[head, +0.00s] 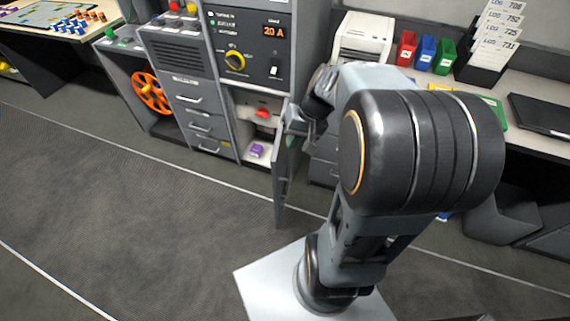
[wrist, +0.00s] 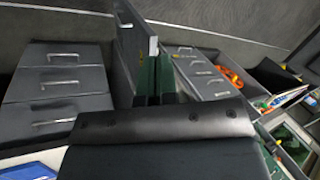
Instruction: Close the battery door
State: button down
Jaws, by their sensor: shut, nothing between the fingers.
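The battery door (head: 284,185) is a grey panel that stands swung open, sticking out from the cabinet at the right side of an open compartment (head: 246,152). In the wrist view the door (wrist: 128,42) shows as an upright grey panel just beyond the fingers. My gripper (wrist: 155,72) has green fingers, is shut and empty, and is close beside the door; I cannot tell whether it touches. In the head view my arm hides most of the gripper.
Left of the compartment are grey drawers (head: 199,124) and an orange wheel (head: 150,92). A control panel with a yellow knob (head: 235,61) is above. At right, a desk holds a white printer (head: 362,38) and coloured bins (head: 425,53). The floor in front (head: 150,210) is clear.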

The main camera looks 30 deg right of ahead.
jog(key=w+d+f+m+t+y+b, duration=0.4)
jog(key=d+f+b, duration=0.3)
jog(key=d+f, duration=0.6)
jog(key=a+r+b+x, duration=0.1)
jog(key=r+x, duration=0.1)
jog(key=x, duration=1.1)
jog(key=shift+w+a+f+n, duration=0.25)
jog(key=shift+w+a+n, duration=0.15)
jog(key=shift+w+a, duration=0.1)
jog(key=shift+b, duration=0.3)
